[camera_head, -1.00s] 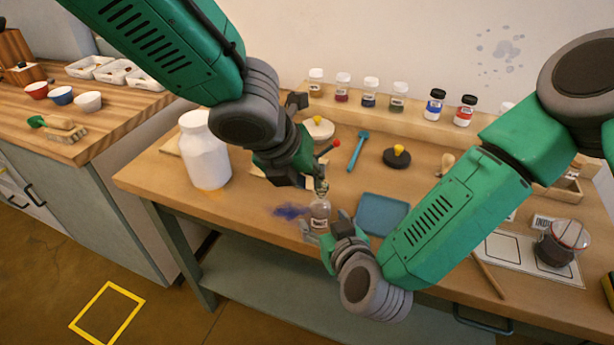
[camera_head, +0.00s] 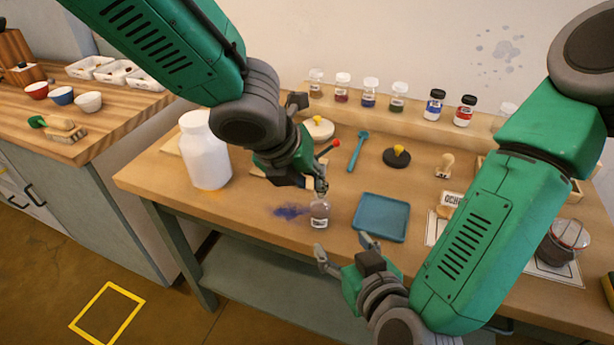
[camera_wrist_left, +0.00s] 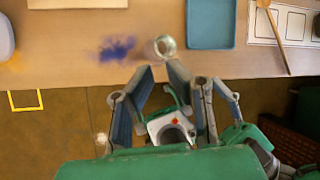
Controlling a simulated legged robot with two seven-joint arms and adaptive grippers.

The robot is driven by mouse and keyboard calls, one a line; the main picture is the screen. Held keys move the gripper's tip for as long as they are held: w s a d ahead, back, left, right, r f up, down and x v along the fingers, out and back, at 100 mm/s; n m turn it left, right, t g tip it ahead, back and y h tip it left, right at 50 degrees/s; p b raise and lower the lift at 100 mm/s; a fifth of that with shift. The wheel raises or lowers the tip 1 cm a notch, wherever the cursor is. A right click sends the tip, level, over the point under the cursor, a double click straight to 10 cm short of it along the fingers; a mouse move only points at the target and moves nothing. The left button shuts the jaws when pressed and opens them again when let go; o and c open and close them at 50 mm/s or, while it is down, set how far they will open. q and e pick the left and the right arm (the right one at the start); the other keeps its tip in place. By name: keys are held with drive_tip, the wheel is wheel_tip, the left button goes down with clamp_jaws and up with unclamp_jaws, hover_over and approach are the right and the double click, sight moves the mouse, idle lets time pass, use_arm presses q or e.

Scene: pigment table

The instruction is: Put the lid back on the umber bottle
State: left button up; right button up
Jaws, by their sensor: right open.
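A small clear glass bottle (camera_head: 320,212) with a pale label stands upright near the table's front edge; its label is too small to read. In the left wrist view, the bottle's round glass top (camera_wrist_left: 165,45) shows just beyond the fingertips. My left gripper (camera_head: 318,184) is right at the bottle's top, with its fingertips (camera_wrist_left: 161,66) a little apart. I cannot tell whether they hold anything, and I cannot make out a lid. My right gripper (camera_head: 345,250) is open and empty, in front and to the right of the bottle, apart from it.
Blue powder (camera_head: 290,211) is spilled left of the bottle. A blue tray (camera_head: 381,218) lies to its right, and a white jar (camera_head: 205,155) stands to its left. Several pigment bottles line the back shelf (camera_head: 415,115). A glass jar (camera_head: 562,243) is partly behind my right arm.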

use_arm(q)
drive_tip(key=shift+b+x, duration=0.5)
drive_tip(key=shift+x, duration=1.3)
drive_tip(key=shift+s, duration=0.1)
drive_tip(key=shift+a+r+p, duration=0.1)
drive_tip(key=shift+r+p, duration=0.2)
drive_tip(key=shift+p, duration=0.05)
drive_tip(key=p, duration=0.3)
approach(316, 191)
drive_tip(key=shift+x, duration=1.05)
